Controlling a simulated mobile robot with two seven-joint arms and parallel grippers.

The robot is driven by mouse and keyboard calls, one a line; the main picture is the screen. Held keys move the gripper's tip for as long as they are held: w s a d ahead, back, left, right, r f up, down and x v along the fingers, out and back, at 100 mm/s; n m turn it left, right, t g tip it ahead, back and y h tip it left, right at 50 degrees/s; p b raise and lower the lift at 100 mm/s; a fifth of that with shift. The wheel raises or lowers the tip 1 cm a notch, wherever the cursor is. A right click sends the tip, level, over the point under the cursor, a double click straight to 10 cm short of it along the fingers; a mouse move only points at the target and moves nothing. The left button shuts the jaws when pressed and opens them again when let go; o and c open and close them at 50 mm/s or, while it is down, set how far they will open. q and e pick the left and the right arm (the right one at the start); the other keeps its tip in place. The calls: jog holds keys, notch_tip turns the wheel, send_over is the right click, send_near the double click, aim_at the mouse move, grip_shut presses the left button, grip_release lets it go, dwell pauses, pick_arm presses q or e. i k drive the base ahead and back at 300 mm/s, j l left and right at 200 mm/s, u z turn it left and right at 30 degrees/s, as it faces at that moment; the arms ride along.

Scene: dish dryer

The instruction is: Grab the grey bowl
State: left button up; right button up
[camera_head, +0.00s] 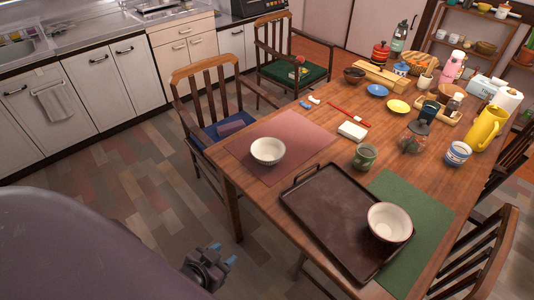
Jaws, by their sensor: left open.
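A pale grey-white bowl (268,151) sits upright on the pink placemat (300,133) near the table's left corner. A second pale bowl (390,222), with a faintly pinkish inside, stands on the dark tray (330,207). Both look off-white, so I cannot tell surely which is the grey one. My left gripper (223,254) shows at the bottom, with blue fingertips apart and nothing between them. It is off the table's near left side, well apart from both bowls. My right gripper is not in view.
The wooden table (235,182) holds a green cup (364,156), a glass jar (413,138) and a yellow pitcher (487,128). A chair (205,85) stands at its left side.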

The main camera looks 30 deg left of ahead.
aim_at(268, 151)
jog(key=k+j+z, duration=0.15)
jog(key=j, duration=0.35)
jog(key=j+z, duration=0.15)
jog(key=j, duration=0.4)
jog(key=j+z, duration=0.2)
jog(key=j, duration=0.35)
jog(key=k+j+z, duration=0.1)
jog(key=j+z, duration=0.15)
jog(key=j, duration=0.35)
jog(key=k+j+z, duration=0.2)
jog(key=j, duration=0.35)
jog(key=j+z, duration=0.4)
jog(key=j, duration=0.5)
jog(key=i+j+z, duration=0.15)
jog(key=j, duration=0.4)
jog(key=j+z, duration=0.15)
jog(key=j, duration=0.35)
